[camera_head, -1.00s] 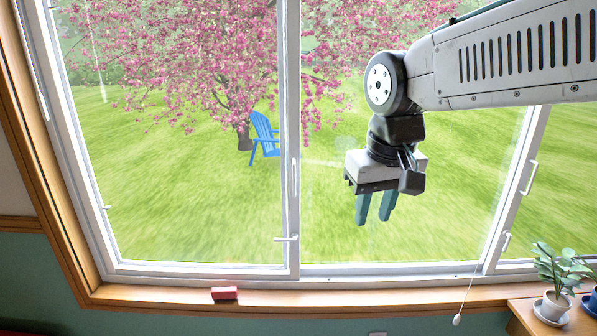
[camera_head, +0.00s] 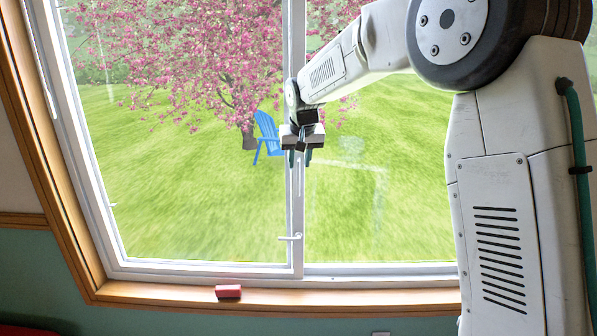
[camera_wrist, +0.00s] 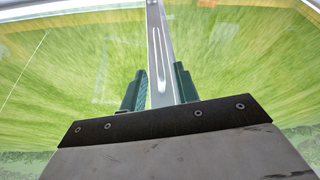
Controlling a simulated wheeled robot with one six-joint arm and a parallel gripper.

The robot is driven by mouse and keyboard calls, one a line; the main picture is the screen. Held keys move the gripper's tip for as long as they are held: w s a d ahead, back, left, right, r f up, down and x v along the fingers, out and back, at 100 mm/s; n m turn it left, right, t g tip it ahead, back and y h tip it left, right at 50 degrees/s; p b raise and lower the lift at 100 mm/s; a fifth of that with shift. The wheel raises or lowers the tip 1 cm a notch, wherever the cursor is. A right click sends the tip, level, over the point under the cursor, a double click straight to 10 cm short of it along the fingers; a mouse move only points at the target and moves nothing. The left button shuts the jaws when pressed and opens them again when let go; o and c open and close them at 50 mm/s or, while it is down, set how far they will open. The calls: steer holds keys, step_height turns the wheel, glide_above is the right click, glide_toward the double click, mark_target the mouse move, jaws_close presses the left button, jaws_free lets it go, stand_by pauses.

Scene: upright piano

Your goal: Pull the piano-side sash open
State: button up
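The window has two large glass sashes in view, a left sash (camera_head: 190,265) and a right sash (camera_head: 380,268), meeting at a white upright stile (camera_head: 296,215). A slim white pull handle (camera_head: 300,185) runs along the stile, and it also shows in the wrist view (camera_wrist: 158,62). A small latch lever (camera_head: 289,237) sits lower on the stile. My gripper (camera_head: 300,160) is open in front of the stile, near the handle's upper end. In the wrist view its green fingers (camera_wrist: 159,85) appear on either side of the stile and handle. I cannot tell any contact.
A red block (camera_head: 228,292) lies on the wooden sill (camera_head: 150,293) below the left sash. My arm covers the right side of the view. The piano is not in view. Lawn, a blossoming tree and a blue chair (camera_head: 266,135) are outside the glass.

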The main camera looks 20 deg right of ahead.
mark_target(299, 167)
steer(key=shift+x, duration=2.25)
steer(key=shift+s, duration=0.1)
jaws_close()
